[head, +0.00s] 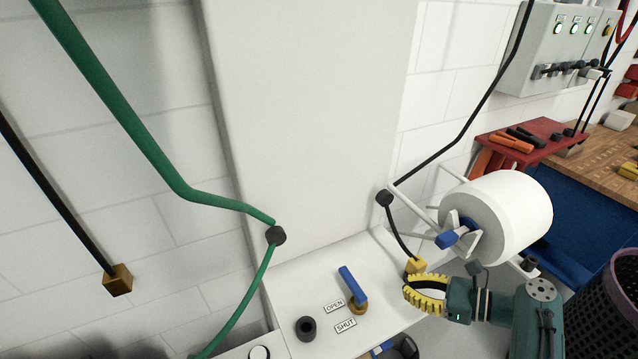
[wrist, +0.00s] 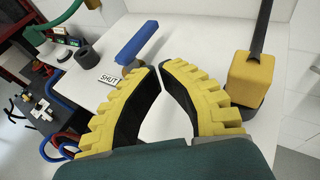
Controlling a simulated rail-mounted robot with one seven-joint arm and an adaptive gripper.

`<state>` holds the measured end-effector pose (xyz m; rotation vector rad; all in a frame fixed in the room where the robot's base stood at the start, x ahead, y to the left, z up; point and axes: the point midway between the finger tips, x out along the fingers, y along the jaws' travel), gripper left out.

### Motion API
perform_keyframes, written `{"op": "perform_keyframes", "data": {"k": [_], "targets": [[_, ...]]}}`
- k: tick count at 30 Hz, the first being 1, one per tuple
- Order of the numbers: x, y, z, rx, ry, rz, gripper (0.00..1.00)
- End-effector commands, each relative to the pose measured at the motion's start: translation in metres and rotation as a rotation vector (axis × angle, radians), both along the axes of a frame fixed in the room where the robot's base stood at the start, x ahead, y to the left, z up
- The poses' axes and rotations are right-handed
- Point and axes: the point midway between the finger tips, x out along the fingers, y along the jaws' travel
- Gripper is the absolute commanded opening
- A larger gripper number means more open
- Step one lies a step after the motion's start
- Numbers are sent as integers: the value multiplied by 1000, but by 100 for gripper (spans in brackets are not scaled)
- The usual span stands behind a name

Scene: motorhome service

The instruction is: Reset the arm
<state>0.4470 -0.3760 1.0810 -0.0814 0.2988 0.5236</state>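My gripper (head: 408,285), with ribbed yellow fingers and black inner faces, hangs over the right end of the white ledge (head: 290,285). In the wrist view its fingertips (wrist: 158,67) nearly meet, with a narrow gap and nothing held between them. A yellow block (head: 416,265) on a black cable is just behind the fingers; in the wrist view it (wrist: 251,80) is right of them, apart, on a dark base. A blue-handled valve (head: 352,284) stands left of my gripper, by OPEN and SHUT labels (head: 345,325).
A green hose (head: 130,125) and a black cable with a brass-coloured block (head: 118,280) hang at the left. A white roll (head: 510,213) is right of the panel. A red tray with tools (head: 525,140), a dark basket (head: 615,290) and a switch box (head: 560,45) stand further right.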

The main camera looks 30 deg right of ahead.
Motion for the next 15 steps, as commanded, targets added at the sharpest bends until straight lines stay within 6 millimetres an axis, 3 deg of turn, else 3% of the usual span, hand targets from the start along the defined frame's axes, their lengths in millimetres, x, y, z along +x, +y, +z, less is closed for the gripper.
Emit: {"op": "perform_keyframes", "data": {"k": [5, 8, 11, 15], "targets": [[0, 0, 0, -1, 0, 0, 0], [21, 12, 2, -160, -31, 47, 0], [57, 35, 11, -473, -106, 131, 0], [106, 80, 46, -1017, -278, 260, 0]]}}
